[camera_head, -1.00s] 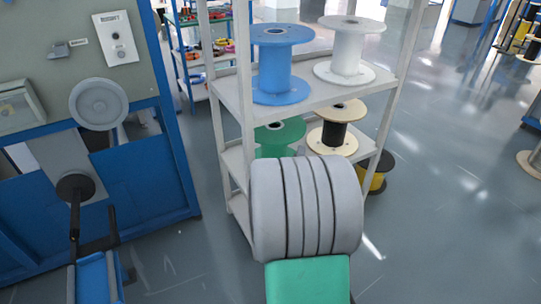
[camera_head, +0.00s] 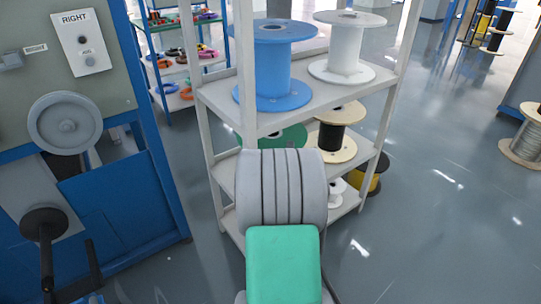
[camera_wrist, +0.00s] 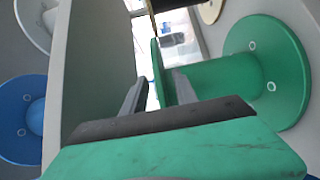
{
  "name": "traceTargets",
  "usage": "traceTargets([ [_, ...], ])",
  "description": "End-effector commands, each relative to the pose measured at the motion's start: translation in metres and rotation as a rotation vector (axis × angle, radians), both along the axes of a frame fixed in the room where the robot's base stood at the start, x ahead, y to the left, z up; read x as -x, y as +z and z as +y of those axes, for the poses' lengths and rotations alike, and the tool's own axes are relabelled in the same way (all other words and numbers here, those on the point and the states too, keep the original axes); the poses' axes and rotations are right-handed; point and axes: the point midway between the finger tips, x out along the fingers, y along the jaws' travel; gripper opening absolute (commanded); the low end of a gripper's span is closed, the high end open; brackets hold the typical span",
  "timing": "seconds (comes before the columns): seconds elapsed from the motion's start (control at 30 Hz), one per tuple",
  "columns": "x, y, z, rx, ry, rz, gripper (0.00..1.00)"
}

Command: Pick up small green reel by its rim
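The green reel (camera_head: 290,137) stands on the middle shelf in the head view, mostly hidden behind my arm. In the wrist view one round flange of the green reel (camera_wrist: 283,62) faces me at the right, with its core running left to the other flange. That other flange shows nearly edge-on as a thin rim between the fingers of my gripper (camera_wrist: 157,94). My gripper is open, with a visible gap between the left finger and the rim. Whether the right finger touches the reel is unclear. My gripper is hidden in the head view.
A blue reel (camera_head: 273,70) and a white reel (camera_head: 347,48) stand on the shelf board above. A black reel with pale flanges (camera_head: 333,132) stands right of the green one. The shelf post (camera_head: 246,90) and upper board (camera_head: 215,97) are close to my arm.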

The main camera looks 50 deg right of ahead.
Motion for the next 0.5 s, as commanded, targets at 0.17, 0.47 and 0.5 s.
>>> traceTargets([
  [0.17,-0.020,-0.003,-0.024,0.000,0.003,-0.001,0.35],
  [0.47,-0.030,0.001,-0.041,-0.001,0.001,0.001,0.35],
  [0.5,-0.029,0.001,-0.041,-0.001,0.001,0.001,0.35],
])
